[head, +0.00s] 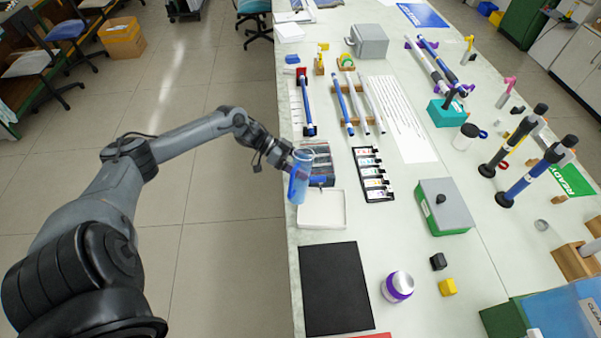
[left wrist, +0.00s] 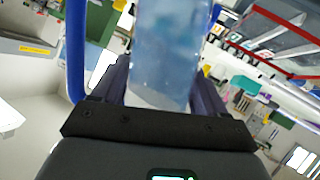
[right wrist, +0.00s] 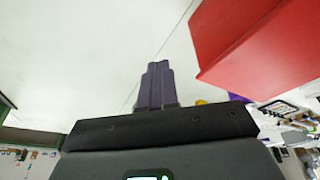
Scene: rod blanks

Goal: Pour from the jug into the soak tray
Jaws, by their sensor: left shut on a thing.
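The translucent blue jug (head: 299,180) is held by my left gripper (head: 291,163) near the table's left edge. In the head view it overlaps the upper left corner of a shallow white tray (head: 337,222), which looks like the soak tray. The jug looks near upright, with at most a slight tilt; its height above the tray is hard to tell. In the left wrist view the jug (left wrist: 165,50) sits between the two fingers, its blue handle (left wrist: 75,50) at the left. My right gripper (right wrist: 155,85) shows only in the right wrist view, fingers together and nothing between them.
A dark compartment box (head: 322,160) lies just behind the white tray. In the right wrist view a red block (right wrist: 270,45) is close to the right gripper.

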